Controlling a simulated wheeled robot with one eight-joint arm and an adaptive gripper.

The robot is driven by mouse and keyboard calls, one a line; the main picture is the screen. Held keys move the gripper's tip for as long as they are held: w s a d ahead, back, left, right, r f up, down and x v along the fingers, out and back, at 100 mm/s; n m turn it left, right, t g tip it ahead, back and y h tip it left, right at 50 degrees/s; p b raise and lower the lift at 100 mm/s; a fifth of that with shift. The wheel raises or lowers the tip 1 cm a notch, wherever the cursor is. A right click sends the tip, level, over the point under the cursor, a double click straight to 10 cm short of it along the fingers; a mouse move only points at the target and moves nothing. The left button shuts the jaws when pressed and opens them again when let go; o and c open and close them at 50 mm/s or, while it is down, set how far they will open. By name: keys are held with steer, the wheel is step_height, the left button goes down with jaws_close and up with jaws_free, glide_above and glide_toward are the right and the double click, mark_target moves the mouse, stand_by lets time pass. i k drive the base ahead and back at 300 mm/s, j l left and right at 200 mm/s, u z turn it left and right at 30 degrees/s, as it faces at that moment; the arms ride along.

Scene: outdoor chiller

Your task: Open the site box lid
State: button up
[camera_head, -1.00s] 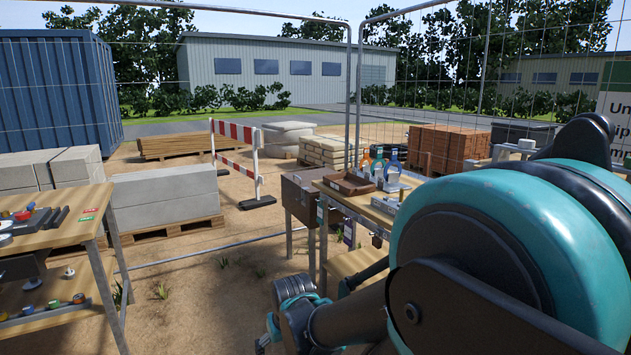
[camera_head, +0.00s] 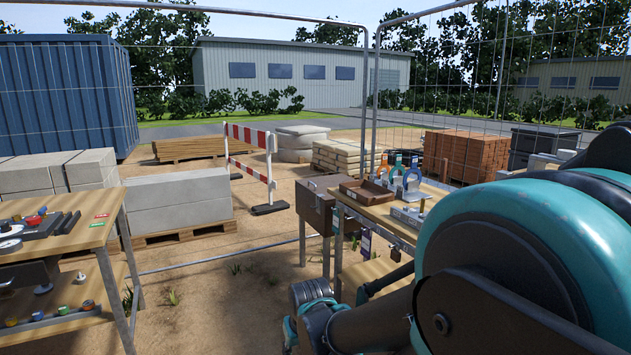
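The site box (camera_head: 315,215) appears to be the brown-grey metal box on legs in the middle of the head view, at the left end of the right-hand workbench. Its lid (camera_head: 325,183) looks shut, lying flat on top. My arm comes in from the right, and its wrist is at the bottom middle, in front of and below the box. My gripper (camera_head: 289,334) shows only in part at the lower edge, apart from the box. Its fingers are too small and too hidden to tell whether they are open.
Another workbench (camera_head: 75,238) with tools stands at left. A red-white barrier (camera_head: 250,137) stands behind. Sandy ground (camera_head: 215,295) between the benches is clear.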

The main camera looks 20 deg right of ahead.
mark_target(335, 182)
steer(key=i+l+z, duration=0.1)
steer(key=i+z, duration=0.15)
steer(key=i, duration=1.5)
